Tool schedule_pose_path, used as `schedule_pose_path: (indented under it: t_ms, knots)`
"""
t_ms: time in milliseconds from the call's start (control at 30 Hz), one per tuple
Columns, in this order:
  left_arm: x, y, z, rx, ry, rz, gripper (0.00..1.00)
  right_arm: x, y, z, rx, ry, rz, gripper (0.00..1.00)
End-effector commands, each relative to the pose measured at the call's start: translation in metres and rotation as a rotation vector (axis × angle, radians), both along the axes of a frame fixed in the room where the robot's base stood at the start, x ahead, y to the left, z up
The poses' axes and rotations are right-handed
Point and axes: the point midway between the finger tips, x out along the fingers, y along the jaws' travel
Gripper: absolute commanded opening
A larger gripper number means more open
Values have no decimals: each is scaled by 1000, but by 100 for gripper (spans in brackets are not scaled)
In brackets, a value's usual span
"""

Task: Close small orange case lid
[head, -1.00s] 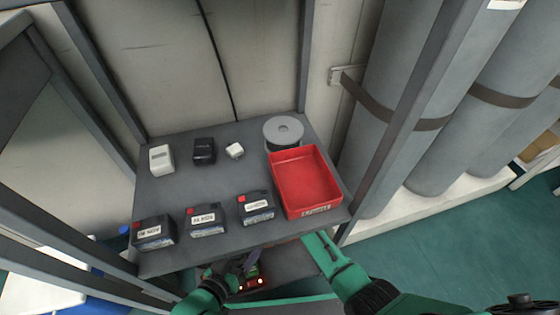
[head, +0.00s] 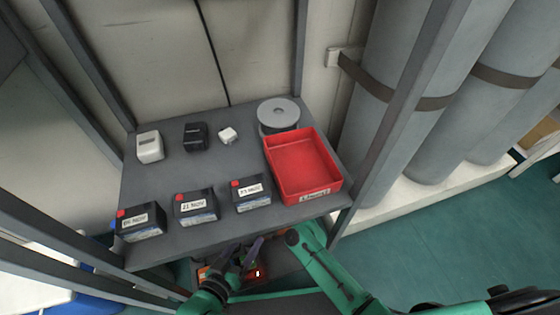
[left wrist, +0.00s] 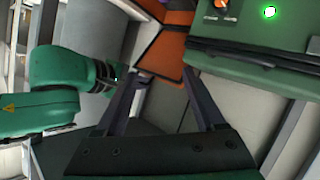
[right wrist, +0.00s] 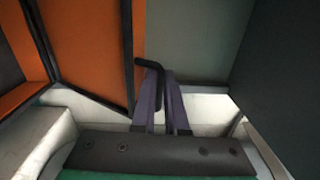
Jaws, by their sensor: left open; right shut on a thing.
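The orange case shows in the right wrist view as orange panels (right wrist: 85,45) with black edges, and in the left wrist view as an orange piece (left wrist: 163,52). In the head view only bits of orange (head: 259,274) show below the shelf. Which panel is the lid, and how far it stands open, I cannot tell. My right gripper (right wrist: 163,75) is shut on a dark bent bar (right wrist: 148,64) beside the orange panel. My left gripper (left wrist: 163,78) is open and empty, its tips just short of the orange piece; it also shows in the head view (head: 240,255).
A green panel (left wrist: 245,30) with a lit green lamp lies right of my left fingers. Above, a grey shelf (head: 160,195) carries several labelled dark boxes (head: 195,206), a red tray (head: 330,187) and a grey reel (head: 278,112). Grey cylinders (head: 385,80) stand at right.

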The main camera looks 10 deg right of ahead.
Motion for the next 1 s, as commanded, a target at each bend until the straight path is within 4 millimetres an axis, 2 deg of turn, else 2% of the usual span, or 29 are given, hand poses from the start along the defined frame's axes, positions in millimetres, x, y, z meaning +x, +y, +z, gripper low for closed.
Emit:
schedule_pose_path:
  t_ms: [100, 333, 900, 933, 967, 1000]
  knots:
    - [0, 0, -3, -2, -2, 1, 71, -16, -3, -11, -1, 4, 1, 0]
    - [0, 0, -7, -7, -11, 7, 71, -35, -7, -24, 0, 4, 1, 0]
    - [0, 0, -10, -7, -11, 9, 71, -42, -8, -29, -1, 4, 1, 0]
    - [0, 0, -10, -7, -11, 9, 71, -42, -8, -29, -1, 4, 1, 15]
    - [0, 0, -10, -7, -11, 9, 71, -42, -8, -29, -1, 4, 1, 23]
    - [0, 0, -10, -7, -11, 9, 71, -42, -8, -29, -1, 4, 1, 23]
